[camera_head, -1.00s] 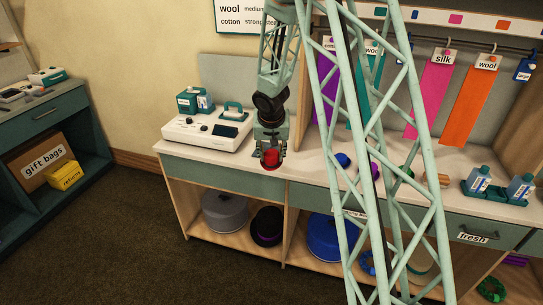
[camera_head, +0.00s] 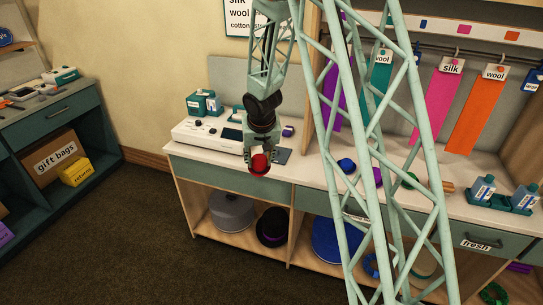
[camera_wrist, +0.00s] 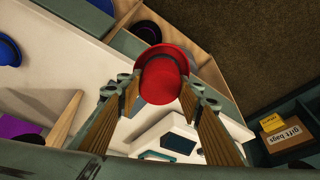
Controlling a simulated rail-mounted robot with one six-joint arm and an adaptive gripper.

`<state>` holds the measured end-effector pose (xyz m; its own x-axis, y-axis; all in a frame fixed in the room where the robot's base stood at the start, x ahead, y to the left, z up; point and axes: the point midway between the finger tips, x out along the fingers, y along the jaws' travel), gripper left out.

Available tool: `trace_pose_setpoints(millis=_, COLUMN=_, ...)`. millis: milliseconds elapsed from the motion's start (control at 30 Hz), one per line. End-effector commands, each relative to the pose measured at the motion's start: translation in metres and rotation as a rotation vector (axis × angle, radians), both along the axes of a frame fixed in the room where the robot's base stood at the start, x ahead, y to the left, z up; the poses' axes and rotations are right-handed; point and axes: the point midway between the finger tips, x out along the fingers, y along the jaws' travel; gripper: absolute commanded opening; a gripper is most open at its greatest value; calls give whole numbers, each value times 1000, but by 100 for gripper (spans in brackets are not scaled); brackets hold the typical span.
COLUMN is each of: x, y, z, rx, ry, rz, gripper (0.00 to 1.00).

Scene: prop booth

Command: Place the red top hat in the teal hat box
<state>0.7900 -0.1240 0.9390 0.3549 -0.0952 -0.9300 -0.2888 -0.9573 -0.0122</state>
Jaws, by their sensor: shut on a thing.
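The red top hat (camera_head: 259,163) is held in my gripper (camera_head: 259,150), over the front edge of the counter (camera_head: 305,172) in the head view. In the wrist view the red top hat (camera_wrist: 162,75) sits between the two fingers of my gripper (camera_wrist: 160,95), which are shut on it. Its rounded red surface faces that camera. I cannot make out a teal hat box in either view.
The open shelf below holds a grey hat box (camera_head: 232,212), a dark hat with a purple band (camera_head: 272,228) and a blue box (camera_head: 335,240). A white device (camera_head: 205,132) stands on the counter. Dark floor (camera_head: 140,230) lies open at front left.

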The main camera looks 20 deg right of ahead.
Motion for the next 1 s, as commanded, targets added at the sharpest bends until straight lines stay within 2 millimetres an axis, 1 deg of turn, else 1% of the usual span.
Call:
trace_pose_setpoints(millis=33, x=-2, y=12, z=10, rx=2, ry=1, rz=24, gripper=27)
trace_pose_setpoints(millis=300, x=-11, y=69, z=36, rx=1, ry=-3, rz=156, gripper=27)
trace_pose_setpoints(millis=400, x=-16, y=87, z=45, rx=-1, ry=-5, rz=200, gripper=27)
trace_pose_setpoints(millis=500, x=-19, y=102, z=52, rx=-5, ry=-8, rz=237, gripper=27)
trace_pose_setpoints(millis=600, x=-21, y=113, z=58, rx=-8, ry=-12, rz=266, gripper=27)
trace_pose_setpoints(millis=700, x=-24, y=119, z=60, rx=-10, ry=-12, rz=282, gripper=27)
trace_pose_setpoints(millis=1000, x=-25, y=124, z=61, rx=-12, ry=-13, rz=295, gripper=27)
